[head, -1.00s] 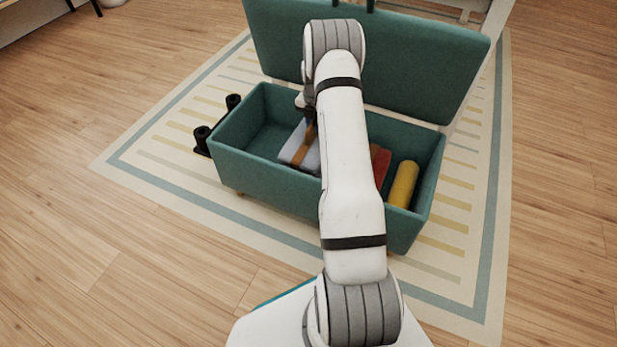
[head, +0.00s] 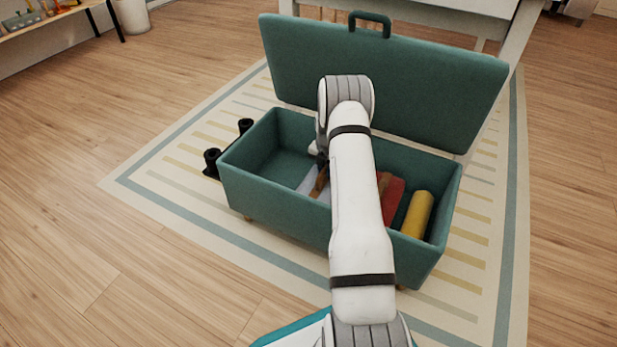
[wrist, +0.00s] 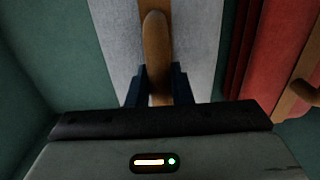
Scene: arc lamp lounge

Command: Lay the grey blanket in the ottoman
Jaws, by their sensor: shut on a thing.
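The grey blanket (head: 309,184), with a brown strap or handle across it, is inside the teal ottoman (head: 275,206), left of its middle. It also shows in the wrist view (wrist: 198,45). My gripper (wrist: 160,88) is shut on the blanket's brown strap, its dark fingers on either side of it. In the head view my gripper (head: 322,166) is low within the ottoman, and my arm hides part of the blanket. I cannot tell whether the blanket touches the ottoman's floor. The ottoman's lid (head: 400,85) stands open at the back.
A red folded item (head: 392,195) with a brown strap lies right of the blanket. A yellow roll (head: 416,215) lies at the ottoman's right end. The left end of the ottoman is empty. Black cylinders (head: 212,161) stand on the rug just left of it.

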